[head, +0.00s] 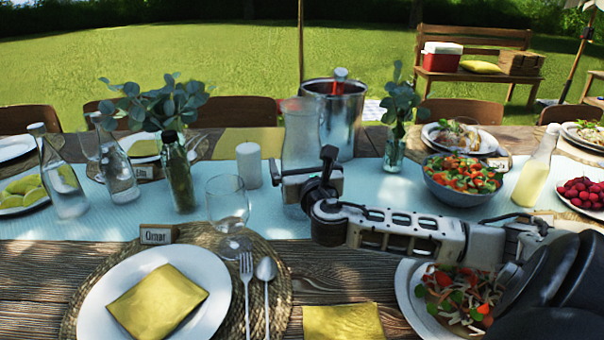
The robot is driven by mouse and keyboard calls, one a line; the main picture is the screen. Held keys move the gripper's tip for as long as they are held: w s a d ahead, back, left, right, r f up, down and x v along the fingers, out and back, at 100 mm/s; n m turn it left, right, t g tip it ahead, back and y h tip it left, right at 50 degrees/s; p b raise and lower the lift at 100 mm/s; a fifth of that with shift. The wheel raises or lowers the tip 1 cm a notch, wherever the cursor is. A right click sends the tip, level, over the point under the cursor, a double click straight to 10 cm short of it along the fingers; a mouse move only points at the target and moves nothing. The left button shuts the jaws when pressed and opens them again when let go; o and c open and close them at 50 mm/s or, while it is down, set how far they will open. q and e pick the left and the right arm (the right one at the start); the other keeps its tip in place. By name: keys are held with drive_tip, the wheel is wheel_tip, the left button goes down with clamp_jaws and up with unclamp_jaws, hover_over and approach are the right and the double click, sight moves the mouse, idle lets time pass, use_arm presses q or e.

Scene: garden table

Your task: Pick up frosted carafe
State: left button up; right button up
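The frosted carafe (300,135) is a tall, greyish, translucent vessel. It stands upright on the pale blue runner near the middle of the table, just in front of the metal ice bucket. My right gripper (308,182) comes in from the right and is at the carafe's lower part, hiding some of its base. Its fingers overlap the carafe in this view. I cannot tell whether they touch it or how far apart they are. My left gripper is not in view.
A metal ice bucket (345,115) stands close behind the carafe. A white cylinder (249,165) and an empty wine glass (227,200) stand to its left. A eucalyptus vase (395,150) and a salad bowl (460,190) are to the right. My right forearm passes above a salad plate (407,290).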

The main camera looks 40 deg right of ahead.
drive_tip(key=c, duration=1.2)
drive_tip(key=shift+r, duration=0.15)
drive_tip(key=c, duration=0.4)
drive_tip(key=shift+r, duration=0.2)
